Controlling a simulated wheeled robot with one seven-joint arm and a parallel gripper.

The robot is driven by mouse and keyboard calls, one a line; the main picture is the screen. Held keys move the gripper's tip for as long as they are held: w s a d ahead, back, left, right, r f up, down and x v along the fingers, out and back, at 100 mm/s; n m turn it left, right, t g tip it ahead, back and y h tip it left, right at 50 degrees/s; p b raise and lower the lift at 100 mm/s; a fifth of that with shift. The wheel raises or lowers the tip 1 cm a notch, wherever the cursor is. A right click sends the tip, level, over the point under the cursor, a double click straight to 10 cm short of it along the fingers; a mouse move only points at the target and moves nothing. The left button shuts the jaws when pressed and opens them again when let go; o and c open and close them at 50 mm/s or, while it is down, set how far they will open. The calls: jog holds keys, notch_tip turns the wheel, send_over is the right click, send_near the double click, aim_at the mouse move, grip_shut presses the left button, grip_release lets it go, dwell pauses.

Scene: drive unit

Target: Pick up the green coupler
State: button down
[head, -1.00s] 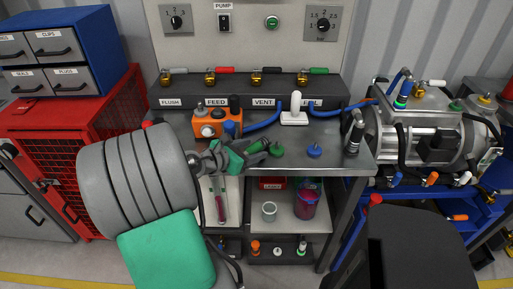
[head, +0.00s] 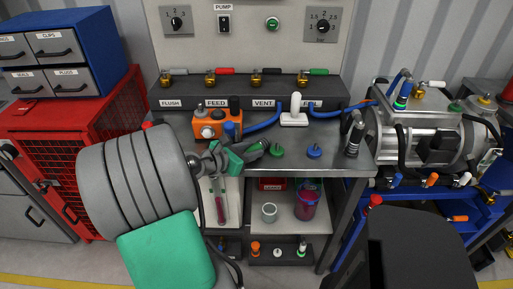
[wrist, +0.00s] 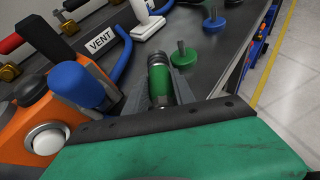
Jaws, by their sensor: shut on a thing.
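The green coupler (wrist: 160,82) is a green cylinder with a ribbed metal end. In the wrist view it sits between the two grey fingers of my gripper (wrist: 161,92), which is shut on it. The coupler's lower part is hidden behind the green gripper body. In the head view my gripper (head: 256,151) is over the front of the grey bench; the coupler is hard to make out there. I cannot tell whether it is clear of the bench top.
A green knobbed plug (wrist: 185,53) and a blue one (head: 314,151) stand to the right on the bench (head: 335,133). An orange box (head: 207,124) with a blue-ended hose is close on the left. A white-handled fitting (head: 294,112) stands behind.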

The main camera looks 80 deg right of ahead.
aim_at(251, 148)
jog(key=shift+r, duration=0.1)
jog(key=shift+r, duration=0.3)
notch_tip(251, 148, up, 3)
jog(key=shift+p, duration=0.5)
jog(key=a+r+p, duration=0.1)
jog(key=a+r, duration=0.3)
jog(key=a, duration=0.3)
jog(key=w+a+r+p, duration=0.1)
jog(key=a+r, duration=0.4)
jog(key=a, duration=0.2)
jog(key=shift+w+r+p, duration=0.15)
jog(key=shift+w+p, duration=0.05)
jog(key=shift+p, duration=0.1)
jog(key=shift+r+p, duration=0.6)
jog(key=shift+p, duration=0.7)
jog(key=shift+r+p, duration=2.4)
jog(key=shift+p, duration=1.1)
